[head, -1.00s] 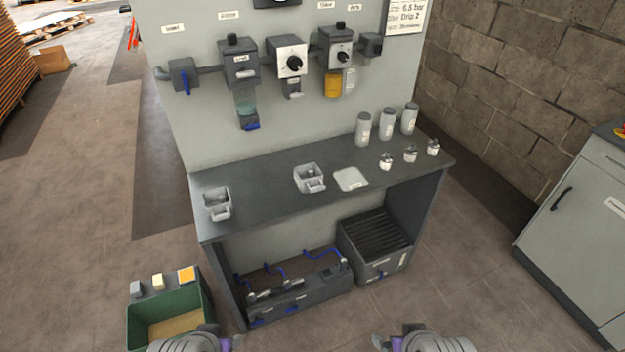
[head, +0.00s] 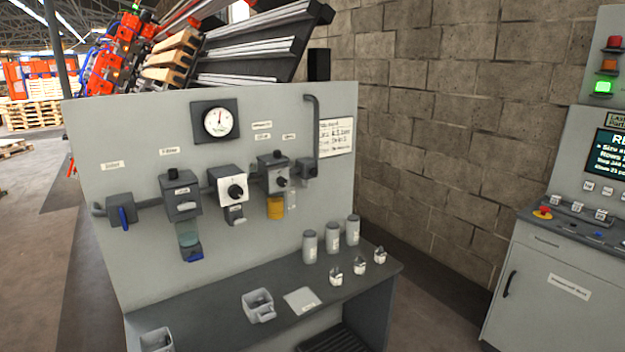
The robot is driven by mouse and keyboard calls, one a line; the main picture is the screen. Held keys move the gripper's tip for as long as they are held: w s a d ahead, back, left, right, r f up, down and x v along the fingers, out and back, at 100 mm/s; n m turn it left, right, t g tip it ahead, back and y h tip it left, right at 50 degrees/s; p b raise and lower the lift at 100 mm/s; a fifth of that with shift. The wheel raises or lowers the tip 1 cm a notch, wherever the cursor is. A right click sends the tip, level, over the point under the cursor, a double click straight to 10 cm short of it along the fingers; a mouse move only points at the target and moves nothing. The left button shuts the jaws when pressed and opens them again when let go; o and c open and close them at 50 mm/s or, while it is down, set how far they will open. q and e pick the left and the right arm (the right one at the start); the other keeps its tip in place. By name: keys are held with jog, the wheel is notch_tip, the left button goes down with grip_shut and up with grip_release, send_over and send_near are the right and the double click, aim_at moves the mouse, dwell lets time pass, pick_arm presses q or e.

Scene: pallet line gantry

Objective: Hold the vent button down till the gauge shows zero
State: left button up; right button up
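The round white gauge (head: 218,122) sits on a dark plate high on the grey panel. Its needle points roughly straight up; the numbers are too small to read. Below it runs a row of units on a pipe: an inlet valve with a blue lever (head: 122,212), a filter unit (head: 181,196), a white-faced unit with a black knob (head: 229,187), a unit with an amber bowl (head: 275,207) and a small end block (head: 307,168). I cannot tell which part is the vent button. Neither of my grippers is in view.
The dark bench (head: 225,325) under the panel holds grey canisters (head: 332,238), small white-based parts (head: 336,277), a white pad (head: 301,300) and grey holders (head: 259,305). A written notice (head: 336,136) hangs at the panel's right. A control cabinet (head: 560,285) stands at right.

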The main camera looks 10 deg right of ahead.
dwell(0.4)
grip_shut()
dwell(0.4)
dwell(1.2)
